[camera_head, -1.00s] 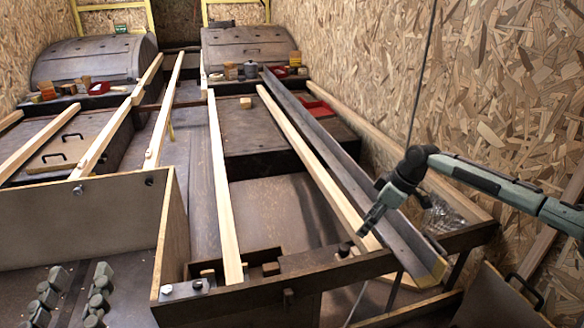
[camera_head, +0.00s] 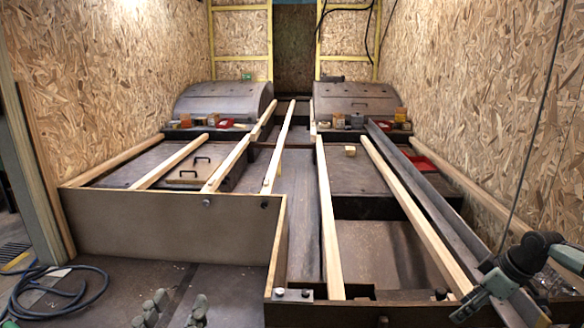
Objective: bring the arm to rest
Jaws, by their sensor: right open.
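My right arm (camera_head: 528,256) comes in at the lower right edge, grey-green with dark joints. Its gripper (camera_head: 466,310) hangs pointing down and left, open, near the front end of the right wooden batten (camera_head: 420,222) and the dark rail (camera_head: 432,190). Nothing shows between its fingers. Whether it touches the batten or the frame under it cannot be told.
Two wheel arches (camera_head: 222,100) (camera_head: 354,98) stand at the back with small boxes before them. Light battens (camera_head: 331,235) run lengthwise across the dark bays. A blue cable (camera_head: 70,308) lies on the left floor. A thin cord (camera_head: 537,120) hangs at right, close to my arm.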

